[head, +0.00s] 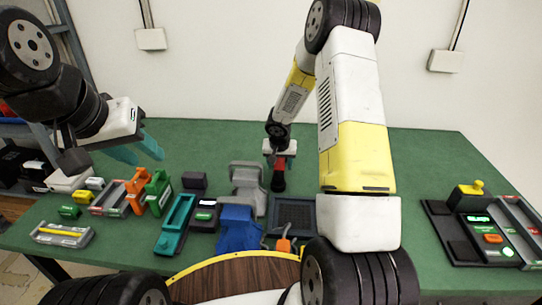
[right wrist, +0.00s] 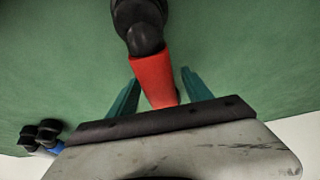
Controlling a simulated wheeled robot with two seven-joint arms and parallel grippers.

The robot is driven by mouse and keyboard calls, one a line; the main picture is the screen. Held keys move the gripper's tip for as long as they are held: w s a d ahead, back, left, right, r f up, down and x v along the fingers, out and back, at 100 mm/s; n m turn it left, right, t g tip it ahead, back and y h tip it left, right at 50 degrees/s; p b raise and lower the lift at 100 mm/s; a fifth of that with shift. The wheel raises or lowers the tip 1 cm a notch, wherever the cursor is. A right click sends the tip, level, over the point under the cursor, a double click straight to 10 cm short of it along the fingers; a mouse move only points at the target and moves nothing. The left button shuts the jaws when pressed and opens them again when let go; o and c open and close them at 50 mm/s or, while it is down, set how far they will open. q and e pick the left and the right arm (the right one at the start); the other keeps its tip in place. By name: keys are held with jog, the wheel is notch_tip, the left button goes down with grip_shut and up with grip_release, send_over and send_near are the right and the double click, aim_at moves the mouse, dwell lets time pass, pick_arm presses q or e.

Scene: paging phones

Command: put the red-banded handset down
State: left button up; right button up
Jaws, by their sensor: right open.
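The red-banded handset (head: 279,163) is black with a red band and is at mid-bench, below my right gripper. In the right wrist view, its red band (right wrist: 153,78) lies between the two teal fingers, with gaps on both sides. Its black end points away from the gripper. My right gripper (right wrist: 160,80) is open around the band. I cannot tell whether the handset touches the green bench. My left gripper (head: 142,150) is open and empty, above the left part of the bench.
A grey stand (head: 247,178), a blue stand (head: 238,230) and a dark tray (head: 293,213) stand near the handset. Teal, green and orange devices crowd the left. The bench behind the handset is clear.

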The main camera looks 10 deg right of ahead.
jog(key=shift+f, duration=0.2)
dwell(0.7)
grip_shut()
